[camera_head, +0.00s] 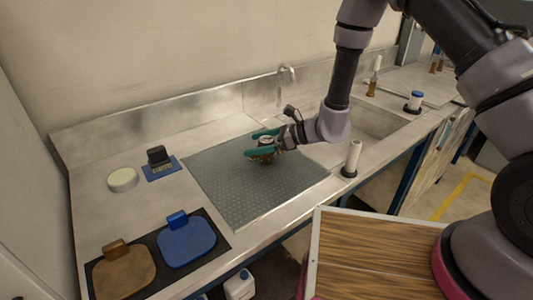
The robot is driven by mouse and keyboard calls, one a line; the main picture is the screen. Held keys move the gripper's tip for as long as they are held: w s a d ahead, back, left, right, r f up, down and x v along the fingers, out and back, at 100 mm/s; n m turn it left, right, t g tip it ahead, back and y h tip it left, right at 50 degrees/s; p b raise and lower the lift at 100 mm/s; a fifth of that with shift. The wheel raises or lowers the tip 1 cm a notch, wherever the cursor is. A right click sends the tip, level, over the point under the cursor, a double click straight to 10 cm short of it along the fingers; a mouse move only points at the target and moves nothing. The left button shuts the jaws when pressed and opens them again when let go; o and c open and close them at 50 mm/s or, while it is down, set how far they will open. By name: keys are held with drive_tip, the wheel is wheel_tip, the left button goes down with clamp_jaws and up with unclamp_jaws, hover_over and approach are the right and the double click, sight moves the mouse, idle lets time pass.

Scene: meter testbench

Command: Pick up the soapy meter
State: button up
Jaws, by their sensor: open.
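The meter (266,157), a small brownish round thing with a whitish top, sits on the grey dotted mat (225,190) near its far right part. I cannot make out soap on it at this size. My gripper (262,143) comes in from the right, with its teal fingers open and spread around the meter. The fingers hide part of it, and I cannot tell whether they touch it.
A dark block meter (157,155) stands on a blue pad at the left, beside a white round dish (123,180). Brown (124,273) and blue (187,241) boards lie at front left. A faucet (284,80), sink (375,122) and white cylinder (352,157) are right.

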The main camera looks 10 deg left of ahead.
clamp_jaws()
